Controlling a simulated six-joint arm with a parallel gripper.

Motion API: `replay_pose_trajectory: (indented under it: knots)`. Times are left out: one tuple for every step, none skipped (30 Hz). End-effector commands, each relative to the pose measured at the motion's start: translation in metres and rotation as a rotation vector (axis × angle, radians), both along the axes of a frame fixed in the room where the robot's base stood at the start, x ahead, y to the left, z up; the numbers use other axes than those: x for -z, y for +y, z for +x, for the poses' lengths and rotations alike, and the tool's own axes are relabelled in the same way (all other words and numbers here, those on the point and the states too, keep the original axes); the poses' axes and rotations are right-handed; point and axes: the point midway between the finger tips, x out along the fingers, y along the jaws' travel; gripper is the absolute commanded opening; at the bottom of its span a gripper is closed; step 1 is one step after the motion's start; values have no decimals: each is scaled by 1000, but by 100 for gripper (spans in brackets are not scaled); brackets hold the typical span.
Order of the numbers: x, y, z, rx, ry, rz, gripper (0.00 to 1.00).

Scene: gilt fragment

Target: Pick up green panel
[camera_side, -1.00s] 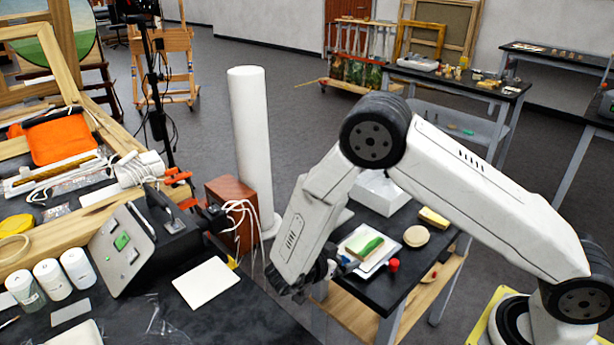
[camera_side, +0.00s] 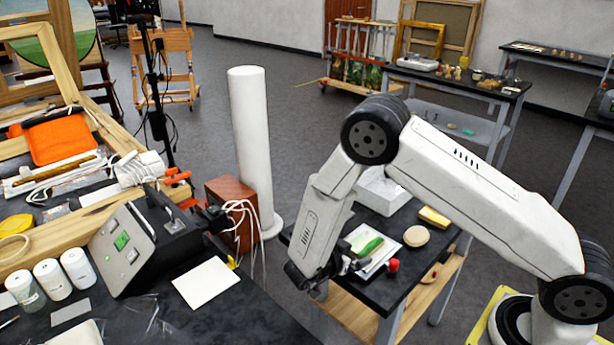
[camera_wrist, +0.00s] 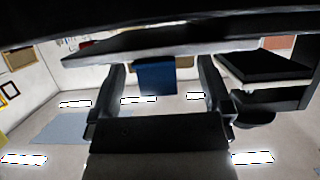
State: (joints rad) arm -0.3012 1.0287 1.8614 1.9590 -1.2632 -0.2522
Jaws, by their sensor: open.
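Light green and darker green pieces (camera_side: 370,247) lie on a white tray (camera_side: 378,265) on the small black table, in the side view. I cannot tell for sure which of them is the green panel. My gripper (camera_side: 354,263) is at the tray's near left edge, low and pointing right, and partly covers that corner. In the wrist view my gripper (camera_wrist: 160,92) has its two fingers spread wide apart. A blue piece (camera_wrist: 155,76) shows between them, below a dark slab edge. I cannot tell whether anything touches the fingers. No green piece is clear there.
A red piece (camera_side: 392,265), a round beige piece (camera_side: 416,236), a yellow block (camera_side: 434,217) and a white bin (camera_side: 376,192) sit near the tray. A white column (camera_side: 252,150) and a crowded workbench (camera_side: 255,310) stand to the left.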

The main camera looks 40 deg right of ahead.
Motion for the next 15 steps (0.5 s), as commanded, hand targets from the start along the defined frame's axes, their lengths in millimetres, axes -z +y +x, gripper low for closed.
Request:
replay_pose_trajectory:
  knots:
    - [0,0,0,0,0,0,100]
    - [0,0,0,0,0,0,97]
    - [0,0,0,0,0,0,84]
    - [0,0,0,0,0,0,75]
    - [0,0,0,0,0,0,65]
    - [0,0,0,0,0,0,52]
    - [0,0,0,0,0,0,43]
    - [0,0,0,0,0,0,33]
    - [0,0,0,0,0,0,26]
    - [0,0,0,0,0,0,26]
    - [0,0,0,0,0,0,26]
    - [0,0,0,0,0,0,26]
    - [0,0,0,0,0,0,26]
    - [0,0,0,0,0,0,26]
    - [0,0,0,0,0,0,26]
